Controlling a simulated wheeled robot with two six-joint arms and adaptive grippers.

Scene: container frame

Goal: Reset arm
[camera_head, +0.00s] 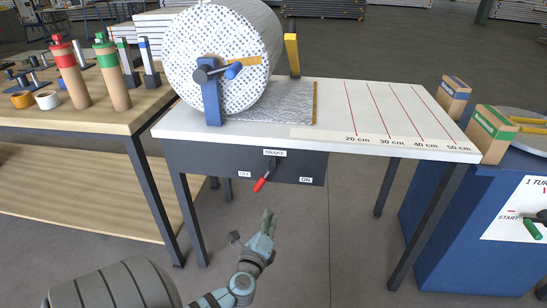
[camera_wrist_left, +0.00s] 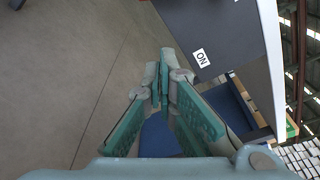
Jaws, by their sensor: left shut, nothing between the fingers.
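My left gripper (camera_head: 265,228) is in front of the white-topped table, below the brake panel. Its fingers are together and hold nothing. In the left wrist view the closed green fingers (camera_wrist_left: 160,72) point past the dark panel with its ON label (camera_wrist_left: 201,58). In the head view the red brake handle (camera_head: 262,181) hangs tilted between the OFF label and the ON label, nearer OFF, and stands apart from my gripper. My right gripper does not show in either view.
A large bubble-wrap roll (camera_head: 222,55) stands on the white table (camera_head: 400,140). A wooden bench (camera_head: 75,120) with red- and green-topped rolls is left. A blue cabinet (camera_head: 450,225) with boxes is right. Grey floor (camera_head: 330,250) around my gripper is clear.

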